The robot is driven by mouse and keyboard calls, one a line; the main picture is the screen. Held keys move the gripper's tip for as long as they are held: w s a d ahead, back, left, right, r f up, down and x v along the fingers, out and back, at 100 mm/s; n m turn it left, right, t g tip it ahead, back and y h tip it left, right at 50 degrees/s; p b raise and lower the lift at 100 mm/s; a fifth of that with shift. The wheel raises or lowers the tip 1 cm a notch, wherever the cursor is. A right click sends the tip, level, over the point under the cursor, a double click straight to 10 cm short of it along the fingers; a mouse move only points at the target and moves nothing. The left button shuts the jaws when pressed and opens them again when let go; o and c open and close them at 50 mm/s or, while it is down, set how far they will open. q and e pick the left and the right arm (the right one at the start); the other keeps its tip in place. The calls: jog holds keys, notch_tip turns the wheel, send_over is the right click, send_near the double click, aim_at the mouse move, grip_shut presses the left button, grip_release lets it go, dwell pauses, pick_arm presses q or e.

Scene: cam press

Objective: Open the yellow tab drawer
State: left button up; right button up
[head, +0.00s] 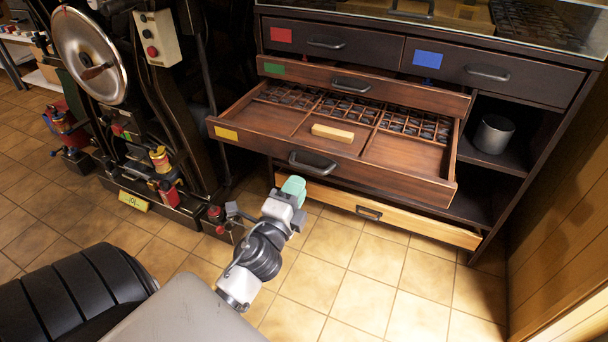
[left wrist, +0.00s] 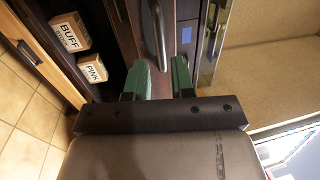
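The yellow tab drawer, with a yellow tab (head: 227,133) on its dark wood front, stands pulled far out of the cabinet. Its inside shows compartments with small dark pieces and a light wooden block (head: 333,133). Its dark handle (head: 312,163) is at the middle of the front; a handle also shows in the left wrist view (left wrist: 158,35). My left gripper (head: 293,187) is just below and in front of that handle. In the left wrist view its green fingers (left wrist: 162,82) are apart with nothing between the tips, and the handle lies beyond them. My right gripper is not visible.
The green tab drawer (head: 440,98) above is slightly out. A light wood drawer (head: 400,222) below is also partly out. Boxes marked BUFF (left wrist: 70,31) and PINK (left wrist: 92,69) show in the wrist view. A press (head: 130,100) stands left; tiled floor is clear in front.

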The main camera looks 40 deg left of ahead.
pick_arm(q)
jog(key=shift+b+v, duration=0.3)
jog(key=shift+v, duration=2.4)
